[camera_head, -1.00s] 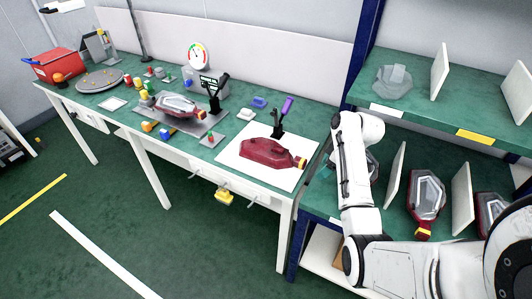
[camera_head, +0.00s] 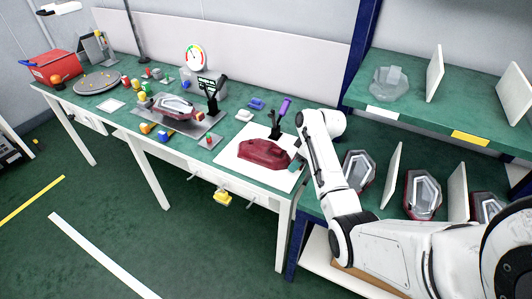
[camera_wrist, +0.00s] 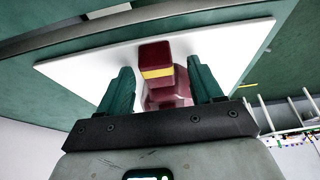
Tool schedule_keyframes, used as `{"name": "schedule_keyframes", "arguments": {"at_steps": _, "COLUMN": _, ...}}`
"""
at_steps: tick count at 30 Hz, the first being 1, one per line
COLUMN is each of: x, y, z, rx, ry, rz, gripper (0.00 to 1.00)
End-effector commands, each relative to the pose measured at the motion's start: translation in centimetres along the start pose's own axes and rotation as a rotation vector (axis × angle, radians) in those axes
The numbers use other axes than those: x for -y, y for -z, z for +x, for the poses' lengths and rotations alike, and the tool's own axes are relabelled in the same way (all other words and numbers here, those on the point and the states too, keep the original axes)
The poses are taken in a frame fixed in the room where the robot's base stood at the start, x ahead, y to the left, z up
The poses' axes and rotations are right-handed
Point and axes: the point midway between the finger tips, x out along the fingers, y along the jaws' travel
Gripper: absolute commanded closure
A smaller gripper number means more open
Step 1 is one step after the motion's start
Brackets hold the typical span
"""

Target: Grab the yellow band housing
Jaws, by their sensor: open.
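The yellow band housing is a dark red housing (camera_head: 265,153) lying on a white mat (camera_head: 268,178) at the bench's right end. In the wrist view its narrow end, with the yellow band (camera_wrist: 157,73), points toward my gripper. My gripper (camera_wrist: 159,68) is open, with one teal finger on each side of this end. Gaps show between the fingers and the housing, so they look apart. In the head view my gripper (camera_head: 296,163) is at the housing's right end and hides the band.
A purple-handled tool (camera_head: 284,107) stands in a black holder behind the housing. Another housing (camera_head: 174,106) lies on a grey plate to the left. A shelf unit with upright white dividers (camera_head: 393,175) and more housings (camera_head: 422,194) is close on the right.

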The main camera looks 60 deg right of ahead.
Motion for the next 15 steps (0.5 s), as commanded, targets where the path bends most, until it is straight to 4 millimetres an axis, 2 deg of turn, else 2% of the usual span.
{"name": "schedule_keyframes", "arguments": {"at_steps": 4, "x": 0.00, "y": -0.02, "z": 0.00, "rx": 0.000, "ry": 0.000, "rz": 0.000, "gripper": 0.36}}
{"name": "schedule_keyframes", "arguments": {"at_steps": 15, "x": 0.01, "y": -0.05, "z": 0.00, "rx": 0.000, "ry": 0.000, "rz": 0.000, "gripper": 0.72}}
